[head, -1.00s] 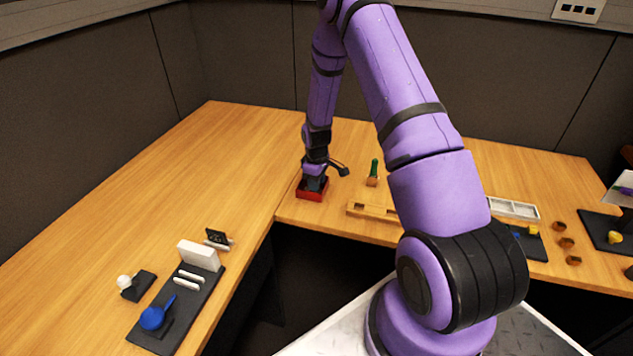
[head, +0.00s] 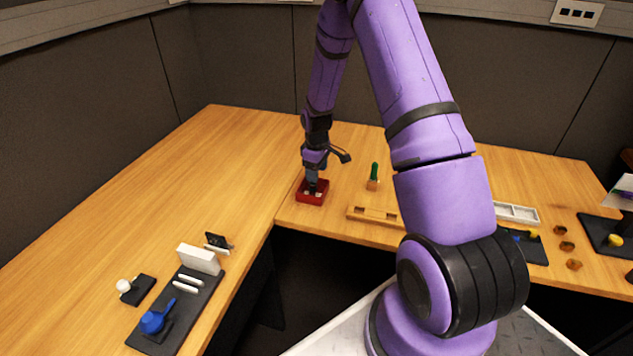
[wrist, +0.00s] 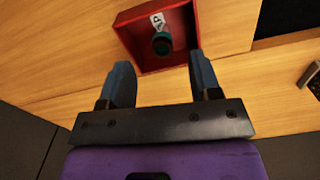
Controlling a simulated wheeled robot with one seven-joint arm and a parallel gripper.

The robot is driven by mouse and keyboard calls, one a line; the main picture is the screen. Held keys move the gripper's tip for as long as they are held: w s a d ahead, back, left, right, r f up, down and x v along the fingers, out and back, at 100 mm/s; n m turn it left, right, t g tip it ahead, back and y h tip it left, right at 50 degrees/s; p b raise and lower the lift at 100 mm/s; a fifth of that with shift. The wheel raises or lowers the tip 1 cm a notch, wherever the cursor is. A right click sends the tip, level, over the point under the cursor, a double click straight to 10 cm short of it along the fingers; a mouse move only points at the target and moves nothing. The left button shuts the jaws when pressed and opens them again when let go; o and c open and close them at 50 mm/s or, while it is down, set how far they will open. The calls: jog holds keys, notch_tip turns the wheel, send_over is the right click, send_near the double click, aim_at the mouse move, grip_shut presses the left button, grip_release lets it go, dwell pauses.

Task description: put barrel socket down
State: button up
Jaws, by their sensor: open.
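A small dark green, round part, which looks like the barrel socket (wrist: 162,44), sits inside the red tray (wrist: 128,32) in the wrist view. It rests beside or on a white label with dark letters. The red tray (head: 311,201) also shows in the head view, near the inner corner of the wooden desk; the part is too small to make out there. My gripper (wrist: 160,66) is open and empty, its two blue-grey fingers apart on either side below the part, not touching it. In the head view my gripper (head: 312,186) points down just above the tray.
A green-handled tool (head: 374,172) stands right of the tray, and a wooden holder (head: 372,214) lies along the desk edge. A black board (head: 160,335) with a blue item is at lower left. The left desk beyond the tray is clear.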

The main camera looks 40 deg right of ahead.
jog(key=s+a+r+m+t, duration=0.1)
jog(key=s+a+r, duration=0.25)
jog(key=r, duration=0.75)
jog(key=s+a+r+m+t, duration=0.1)
jog(key=s+a+r, duration=0.25)
jog(key=r, duration=0.65)
jog(key=s+a+r+m+t, duration=0.15)
jog(key=s+r, duration=0.25)
jog(key=r, duration=0.7)
jog(key=s+a+r, duration=0.2)
jog(key=s, duration=0.5)
jog(key=s+a+r+m+t, duration=0.1)
jog(key=s+a+r, duration=0.2)
jog(key=s, duration=0.5)
jog(key=s+a+r+m, duration=0.1)
jog(key=s+a+r, duration=0.1)
jog(key=s, duration=0.5)
jog(key=shift+s+a+r+t, duration=0.15)
jog(key=shift+a+r+t, duration=0.15)
jog(key=shift+r, duration=0.45)
jog(key=shift+m, duration=0.25)
